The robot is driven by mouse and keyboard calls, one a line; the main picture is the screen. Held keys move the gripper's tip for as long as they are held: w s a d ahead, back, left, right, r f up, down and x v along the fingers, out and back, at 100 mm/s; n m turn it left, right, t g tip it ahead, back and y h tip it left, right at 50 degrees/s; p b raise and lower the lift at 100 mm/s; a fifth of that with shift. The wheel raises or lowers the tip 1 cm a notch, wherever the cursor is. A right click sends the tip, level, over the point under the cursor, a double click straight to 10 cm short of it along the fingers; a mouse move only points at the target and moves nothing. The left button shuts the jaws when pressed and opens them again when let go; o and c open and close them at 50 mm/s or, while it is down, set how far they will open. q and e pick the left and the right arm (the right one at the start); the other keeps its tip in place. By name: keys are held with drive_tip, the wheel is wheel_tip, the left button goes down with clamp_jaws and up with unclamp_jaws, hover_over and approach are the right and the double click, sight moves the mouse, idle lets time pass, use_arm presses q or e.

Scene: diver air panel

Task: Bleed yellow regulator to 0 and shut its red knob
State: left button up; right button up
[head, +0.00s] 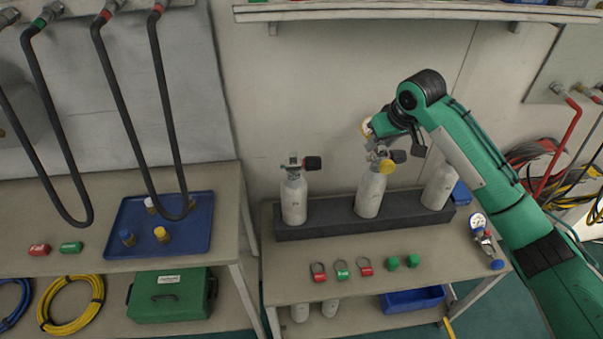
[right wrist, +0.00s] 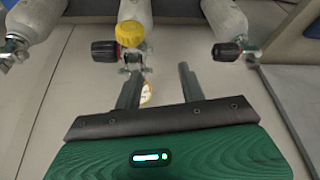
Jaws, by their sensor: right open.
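The yellow regulator (head: 387,166) is a yellow knob on the valve of the middle white cylinder (head: 369,194); it also shows in the right wrist view (right wrist: 129,33). A dark knob with a red part (right wrist: 105,50) sticks out beside it on the same valve. A round gauge (head: 367,127) shows above the valve, partly hidden behind a finger in the right wrist view (right wrist: 146,94); its reading is too small to tell. My right gripper (head: 382,140) is open and empty just above this valve, its fingers (right wrist: 160,85) apart and pointing at it. My left gripper is out of view.
Cylinders stand on both sides, left (head: 294,200) and right (head: 439,187), in a dark rack (head: 320,224). Red and green tags (head: 342,270) lie in front. A loose gauge fitting (head: 482,235) lies at right. Black hoses (head: 165,100) hang over a blue tray (head: 190,235) at left.

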drive_tip(key=w+d+r+m, duration=0.1)
drive_tip(key=w+d+r, duration=0.35)
drive_tip(key=r, duration=0.45)
drive_tip(key=shift+t, duration=0.3)
drive_tip(key=p+x, duration=0.2)
drive_tip(key=x, duration=1.2)
drive_tip(key=shift+s+a+p, duration=0.1)
drive_tip(key=shift+a+p, duration=0.05)
drive_tip(key=shift+p, duration=0.25)
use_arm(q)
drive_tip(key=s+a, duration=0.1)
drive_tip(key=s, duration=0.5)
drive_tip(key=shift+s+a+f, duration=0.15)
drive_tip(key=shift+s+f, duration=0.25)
use_arm(e)
clamp_jaws()
drive_tip(key=shift+r+h, duration=0.1)
drive_tip(key=shift+h, duration=0.2)
